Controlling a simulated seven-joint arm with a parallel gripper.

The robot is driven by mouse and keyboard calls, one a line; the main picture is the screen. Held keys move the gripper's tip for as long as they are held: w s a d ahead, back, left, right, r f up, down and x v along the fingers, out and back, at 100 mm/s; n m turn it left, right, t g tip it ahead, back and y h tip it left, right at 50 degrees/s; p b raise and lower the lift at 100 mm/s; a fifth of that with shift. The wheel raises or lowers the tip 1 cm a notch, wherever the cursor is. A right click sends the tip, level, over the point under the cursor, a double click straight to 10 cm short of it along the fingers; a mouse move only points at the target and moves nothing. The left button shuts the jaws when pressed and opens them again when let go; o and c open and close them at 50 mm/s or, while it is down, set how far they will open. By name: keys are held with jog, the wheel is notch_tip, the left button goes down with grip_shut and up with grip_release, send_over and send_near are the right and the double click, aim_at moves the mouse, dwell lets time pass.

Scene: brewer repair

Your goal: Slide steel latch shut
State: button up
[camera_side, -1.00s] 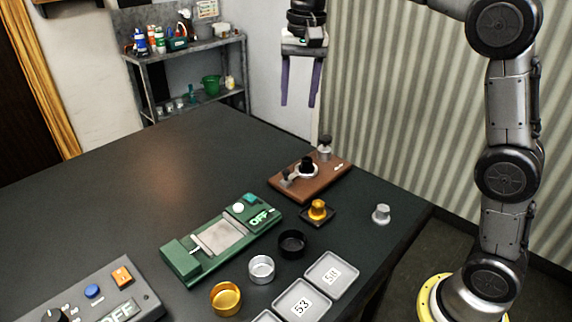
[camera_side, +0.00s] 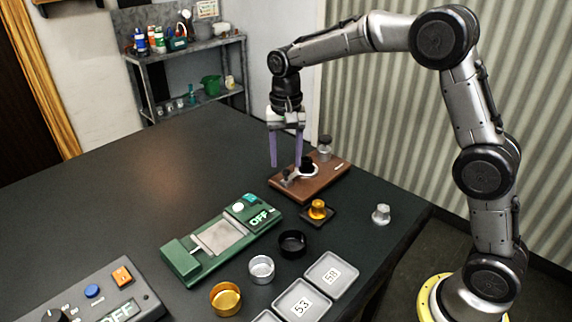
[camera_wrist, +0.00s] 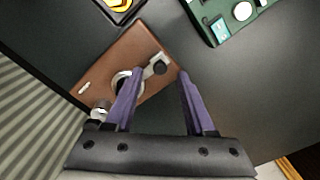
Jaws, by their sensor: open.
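The steel latch (camera_side: 291,176) is a small grey piece with a dark knob, mounted at the left end of a brown board (camera_side: 330,181). In the wrist view the latch (camera_wrist: 150,70) lies beside a pale ring (camera_wrist: 119,81) on the board (camera_wrist: 101,67); I cannot tell whether it is shut. My gripper (camera_side: 286,163) has two purple fingers pointing down, open and empty, just above the latch end of the board. In the wrist view the latch and its knob show between the fingertips of my gripper (camera_wrist: 159,74). The left finger hides part of the ring.
A silver-topped post (camera_side: 324,148) stands at the board's back corner. A gold knob on a dark base (camera_side: 317,210), a grey knob (camera_side: 381,214) and a green scale (camera_side: 222,238) lie nearer the camera. The table left of the board is clear.

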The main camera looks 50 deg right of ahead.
jog(key=shift+f, duration=1.3)
jog(key=shift+c, duration=0.2)
grip_shut()
